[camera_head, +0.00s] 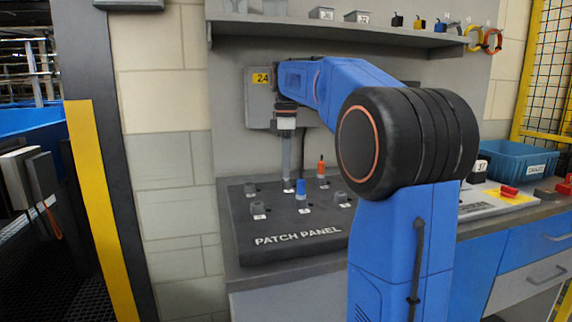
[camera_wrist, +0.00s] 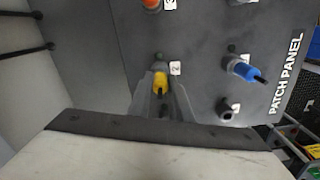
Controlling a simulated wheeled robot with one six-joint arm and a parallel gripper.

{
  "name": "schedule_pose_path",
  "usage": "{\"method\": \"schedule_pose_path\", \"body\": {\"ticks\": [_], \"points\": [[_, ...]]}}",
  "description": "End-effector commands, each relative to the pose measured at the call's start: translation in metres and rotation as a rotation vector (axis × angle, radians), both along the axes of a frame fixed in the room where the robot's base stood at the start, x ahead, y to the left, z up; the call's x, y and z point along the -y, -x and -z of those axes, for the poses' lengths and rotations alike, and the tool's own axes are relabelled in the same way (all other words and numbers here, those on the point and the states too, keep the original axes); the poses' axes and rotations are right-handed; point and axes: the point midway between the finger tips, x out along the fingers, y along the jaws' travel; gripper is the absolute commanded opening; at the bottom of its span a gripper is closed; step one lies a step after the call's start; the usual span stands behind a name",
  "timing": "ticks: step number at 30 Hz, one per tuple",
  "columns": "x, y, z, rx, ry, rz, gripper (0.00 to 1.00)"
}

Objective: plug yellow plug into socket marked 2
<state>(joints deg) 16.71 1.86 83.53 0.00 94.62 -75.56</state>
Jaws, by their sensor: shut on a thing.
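My gripper (camera_wrist: 160,93) points down at the patch panel, its two fingers shut on the yellow plug (camera_wrist: 160,81). In the head view my gripper (camera_head: 287,178) is low over the panel, just left of the blue plug, and the yellow plug is hidden there. The label 2 (camera_wrist: 175,68) lies just right of the yellow plug's far end in the wrist view. The socket beside that label is mostly covered by the plug and fingers. I cannot tell whether the plug is in it or just above it.
The patch panel (camera_head: 257,226) lies on the bench. A blue plug (camera_head: 300,190) and an orange plug (camera_head: 321,167) stand in it close to my gripper. Other grey sockets (camera_head: 258,207) look empty. A grey box marked 24 (camera_head: 259,105) is on the wall behind.

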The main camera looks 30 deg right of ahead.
Motion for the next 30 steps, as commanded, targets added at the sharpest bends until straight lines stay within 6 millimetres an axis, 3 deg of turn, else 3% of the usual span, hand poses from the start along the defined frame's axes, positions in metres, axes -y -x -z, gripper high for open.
{"method": "schedule_pose_path", "body": {"ticks": [11,12,15,25,30], "points": [[0.0,0.0,0.008,0.0,0.0,0.0,0.0],[0.0,0.0,0.008,0.0,0.0,0.0,0.23],[0.0,0.0,0.008,0.0,0.0,0.0,0.4],[0.0,0.0,0.005,0.0,0.0,0.0,0.4],[0.0,-0.001,-0.013,0.002,0.0,0.0,0.4]]}}
